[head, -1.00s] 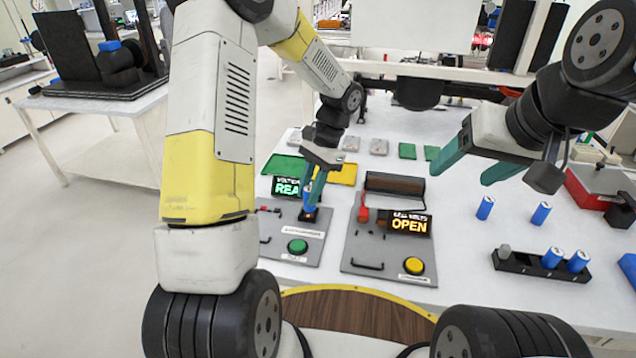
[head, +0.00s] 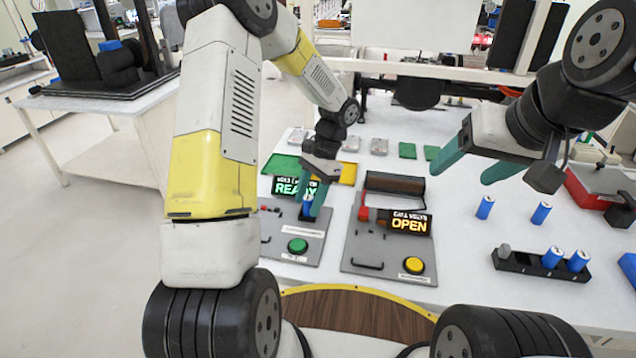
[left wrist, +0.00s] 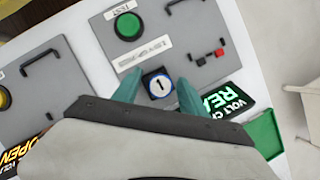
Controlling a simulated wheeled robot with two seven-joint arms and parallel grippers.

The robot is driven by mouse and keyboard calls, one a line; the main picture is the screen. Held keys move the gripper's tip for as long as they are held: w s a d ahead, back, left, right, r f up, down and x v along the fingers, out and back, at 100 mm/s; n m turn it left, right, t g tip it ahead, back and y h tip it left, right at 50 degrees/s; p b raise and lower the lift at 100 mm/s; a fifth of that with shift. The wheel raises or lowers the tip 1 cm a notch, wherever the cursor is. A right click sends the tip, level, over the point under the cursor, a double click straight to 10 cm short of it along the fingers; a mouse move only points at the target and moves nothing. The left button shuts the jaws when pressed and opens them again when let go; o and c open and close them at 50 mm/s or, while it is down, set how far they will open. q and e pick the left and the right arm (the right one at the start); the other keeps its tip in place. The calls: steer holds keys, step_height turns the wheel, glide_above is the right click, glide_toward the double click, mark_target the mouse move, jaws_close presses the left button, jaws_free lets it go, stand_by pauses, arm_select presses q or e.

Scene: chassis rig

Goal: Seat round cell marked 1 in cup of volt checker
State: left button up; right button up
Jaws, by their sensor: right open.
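The blue round cell marked 1 (left wrist: 158,86) shows its white, numbered top in the left wrist view, with a dark square surround around it, at the volt checker (left wrist: 180,35). In the head view the cell (head: 308,208) is partly covered at the grey checker plate (head: 313,242). My left gripper (head: 313,212) points down there, and its teal fingers flank the cell in the left wrist view (left wrist: 158,88). Whether they press on it is unclear. How deep the cell sits in the cup is hidden. My right gripper (head: 472,165) is open and empty above the table's right part.
The checker has a lit green READY display (head: 290,187) and a green button (head: 297,246). A second plate with an OPEN display (head: 408,223) stands to its right. Two blue cells (head: 485,207) (head: 541,213) stand loose; a black rack (head: 530,264) holds more.

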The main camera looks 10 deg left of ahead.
arm_select(q)
step_height(320, 180, up, 17)
steer(key=d+n+t, duration=0.1)
steer(key=d+t, duration=0.1)
steer(key=s+a+r+n+t+h, duration=0.1)
steer(key=s+r+n+t+h, duration=0.1)
steer(key=s, duration=0.7)
steer(key=s+r+n+t+h, duration=0.3)
steer(key=s+r+n+t, duration=0.1)
steer(key=s, duration=0.4)
step_height(320, 180, up, 3)
steer(key=shift+s+a+f+n+t, duration=0.2)
steer(key=shift+s+a+n+t, duration=0.15)
steer(key=shift+t, duration=0.55)
stand_by(0.6)
